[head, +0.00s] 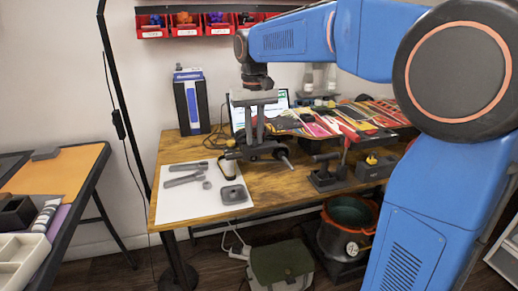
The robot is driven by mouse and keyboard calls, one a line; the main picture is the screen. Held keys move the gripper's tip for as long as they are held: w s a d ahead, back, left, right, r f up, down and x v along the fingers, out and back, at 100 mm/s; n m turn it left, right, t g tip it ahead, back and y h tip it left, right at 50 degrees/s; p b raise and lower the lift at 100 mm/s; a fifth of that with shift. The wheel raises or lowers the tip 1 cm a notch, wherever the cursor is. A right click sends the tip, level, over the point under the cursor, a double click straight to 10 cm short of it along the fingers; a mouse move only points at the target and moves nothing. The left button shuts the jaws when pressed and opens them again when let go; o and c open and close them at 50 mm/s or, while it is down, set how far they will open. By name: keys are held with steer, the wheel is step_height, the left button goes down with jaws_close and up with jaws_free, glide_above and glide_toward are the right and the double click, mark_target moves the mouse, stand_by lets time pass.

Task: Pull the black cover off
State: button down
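A board with a colourful patterned deck (318,125) lies across the wooden bench. A dark grey assembly with a thin axle (266,151) is at its left end. My gripper (255,128) points down at this left end, with its grey fingers just above or against the assembly; I cannot tell if they touch it. The fingers are small and overlap the dark parts, so whether they are open or shut on something is unclear. I cannot pick out a black cover with certainty; it may be among the dark parts under my gripper.
A white mat (178,203) with several grey parts covers the bench's left front. A blue and black box (191,101) stands behind. Dark clamp-like tools (325,177) stand at the front. Red bins (186,26) hang on the wall. A side table (62,172) is at left.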

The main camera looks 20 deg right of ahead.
mark_target(254, 140)
stand_by(0.3)
steer(key=shift+r, duration=2.5)
steer(key=shift+r, duration=0.1)
step_height(254, 140, up, 7)
